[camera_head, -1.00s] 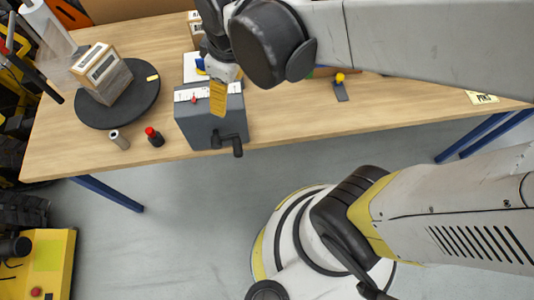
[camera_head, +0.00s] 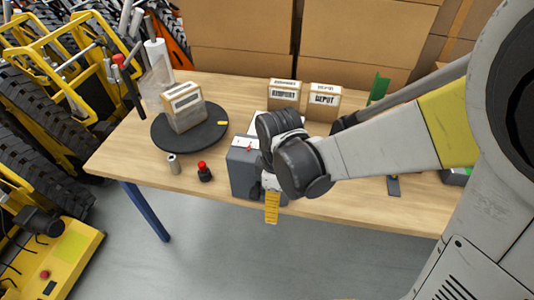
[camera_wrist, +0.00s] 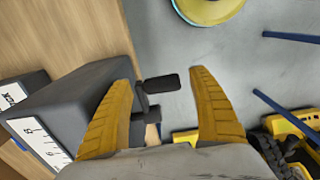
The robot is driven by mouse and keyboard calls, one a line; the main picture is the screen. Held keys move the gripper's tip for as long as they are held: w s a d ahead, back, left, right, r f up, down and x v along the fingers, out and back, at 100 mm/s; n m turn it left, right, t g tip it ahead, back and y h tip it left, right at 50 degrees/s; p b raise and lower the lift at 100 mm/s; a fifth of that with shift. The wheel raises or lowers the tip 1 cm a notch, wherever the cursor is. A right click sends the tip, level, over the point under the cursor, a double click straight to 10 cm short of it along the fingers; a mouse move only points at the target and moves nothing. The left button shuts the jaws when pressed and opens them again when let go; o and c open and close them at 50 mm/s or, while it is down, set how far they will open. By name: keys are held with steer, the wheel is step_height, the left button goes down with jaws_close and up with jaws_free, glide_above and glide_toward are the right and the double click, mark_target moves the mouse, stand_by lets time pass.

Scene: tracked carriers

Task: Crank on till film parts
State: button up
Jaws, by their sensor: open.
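A grey box (camera_head: 241,172) with a white scale and a red pointer on top stands at the table's front edge. Its black crank (camera_wrist: 150,100) shows in the wrist view, with the handle between my fingers. My gripper (camera_wrist: 160,78) is open, and its yellow fingers are apart from the handle. In the head view my gripper (camera_head: 271,207) points down at the box's front right and largely hides the crank. A crate (camera_head: 186,108) with a greyish, wrapped-looking lower part stands on a black turntable (camera_head: 160,137). A white film roll (camera_head: 153,53) with a translucent sheet stands behind it.
A small grey cylinder (camera_head: 173,164) and a red-topped black knob (camera_head: 204,171) stand left of the box. Two labelled boxes (camera_head: 284,95) (camera_head: 322,103) stand behind. The floor before the table is clear; a yellow machine (camera_head: 60,257) stands at lower left.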

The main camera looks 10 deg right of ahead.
steer(key=shift+f, duration=0.5)
steer(key=shift+c, duration=0.3)
steer(key=shift+d, duration=0.1)
steer(key=c, duration=0.9)
steer(key=r+h, duration=0.1)
steer(key=h, duration=0.1)
steer(key=a+g+h, duration=0.1)
steer(key=h, duration=0.1)
steer(key=shift+w+r+g, duration=0.2)
steer(key=shift+r+g, duration=0.1)
steer(key=shift+r, duration=0.1)
steer(key=shift+a+r+h+b, duration=0.1)
steer(key=shift+r+h+b, duration=0.2)
steer(key=shift+r+h, duration=0.1)
